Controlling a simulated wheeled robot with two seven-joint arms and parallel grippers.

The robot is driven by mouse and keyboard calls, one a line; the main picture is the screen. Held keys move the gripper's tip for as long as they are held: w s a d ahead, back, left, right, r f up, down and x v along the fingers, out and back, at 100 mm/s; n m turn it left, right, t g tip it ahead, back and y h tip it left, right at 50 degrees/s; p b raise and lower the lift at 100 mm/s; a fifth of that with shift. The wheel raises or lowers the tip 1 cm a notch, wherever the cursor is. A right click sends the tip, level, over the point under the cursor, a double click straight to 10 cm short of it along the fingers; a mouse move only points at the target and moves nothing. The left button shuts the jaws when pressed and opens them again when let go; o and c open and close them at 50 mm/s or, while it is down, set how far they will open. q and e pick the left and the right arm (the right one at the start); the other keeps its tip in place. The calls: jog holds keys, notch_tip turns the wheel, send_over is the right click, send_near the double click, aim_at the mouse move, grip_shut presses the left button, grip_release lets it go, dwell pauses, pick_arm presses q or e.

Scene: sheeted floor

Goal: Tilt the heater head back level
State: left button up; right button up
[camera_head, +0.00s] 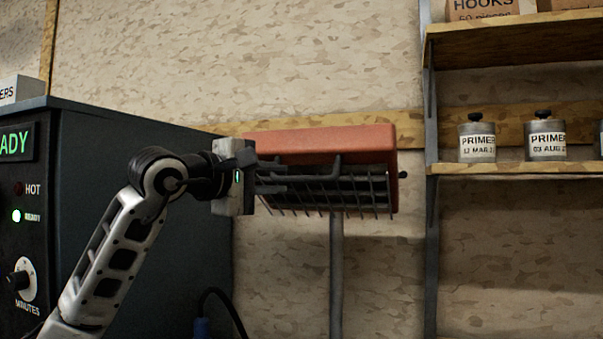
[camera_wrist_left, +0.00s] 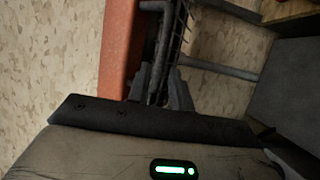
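The heater head (camera_head: 330,139) is a red-orange box with a dark wire guard along its lower front, on a grey post (camera_head: 336,270) against the wall. It looks tilted, its guard facing down and forward. A grey bar handle (camera_head: 312,178) runs in front of the guard. My left gripper (camera_head: 280,177) is at the handle's left end, one finger above and one below the bar. In the left wrist view the bar (camera_wrist_left: 161,45) passes between the two fingers (camera_wrist_left: 160,88), beside the red housing (camera_wrist_left: 119,45). The fingers look apart; contact is unclear. My right gripper is out of view.
A dark cabinet (camera_head: 150,200) with lit READY signs and a knob stands at the left, beside my left arm. Shelves with primer tins (camera_head: 477,140) and a carton (camera_head: 490,8) are at the right. The wall below the heater is mostly clear.

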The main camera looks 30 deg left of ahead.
aim_at(292, 179)
pick_arm(q)
jog(key=w, duration=0.2)
jog(key=w+p, duration=0.1)
jog(key=w, duration=0.1)
jog(key=w+d, duration=0.1)
jog(key=w, duration=0.2)
grip_shut()
